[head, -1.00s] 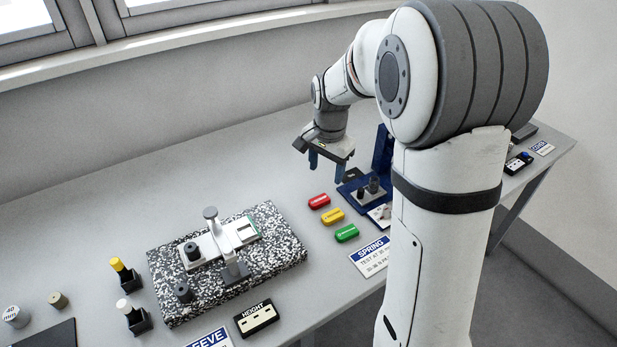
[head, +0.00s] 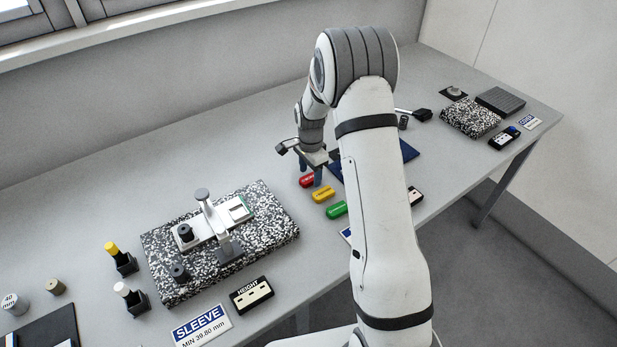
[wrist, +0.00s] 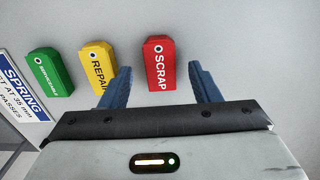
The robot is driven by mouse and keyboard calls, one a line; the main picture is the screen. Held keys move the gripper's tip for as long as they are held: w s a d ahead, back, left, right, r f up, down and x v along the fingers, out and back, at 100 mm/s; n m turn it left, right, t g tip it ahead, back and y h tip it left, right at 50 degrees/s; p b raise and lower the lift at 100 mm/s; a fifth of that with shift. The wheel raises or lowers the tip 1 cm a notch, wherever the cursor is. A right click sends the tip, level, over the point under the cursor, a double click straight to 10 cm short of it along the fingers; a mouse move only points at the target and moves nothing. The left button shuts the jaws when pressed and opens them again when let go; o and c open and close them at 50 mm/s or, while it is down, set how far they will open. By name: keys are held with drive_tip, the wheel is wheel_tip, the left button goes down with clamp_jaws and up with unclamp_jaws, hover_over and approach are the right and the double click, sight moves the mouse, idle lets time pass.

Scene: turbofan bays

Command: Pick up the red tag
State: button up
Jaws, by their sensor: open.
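The red tag (wrist: 160,62) is marked SCRAP and lies flat on the bench, seen between my two fingers in the wrist view. In the head view the red tag (head: 306,181) shows partly, just at my gripper's fingers. My gripper (head: 311,178) points down over it; in the wrist view the gripper (wrist: 161,85) has its blue fingers apart, one on each side of the tag, with nothing held. I cannot tell the exact height left between fingertips and tag.
A yellow REPAIR tag (wrist: 98,62) lies close beside the red one, partly behind one finger. A green SERVICEABLE tag (wrist: 49,72) and a SPRING sign (wrist: 22,88) lie beyond it. A speckled block (head: 165,262) with a gauge stands left in the head view.

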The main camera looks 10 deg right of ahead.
drive_tip(key=shift+f, duration=0.6)
drive_tip(key=shift+c, duration=0.6)
drive_tip(key=c, duration=0.9)
drive_tip(key=shift+c, duration=0.2)
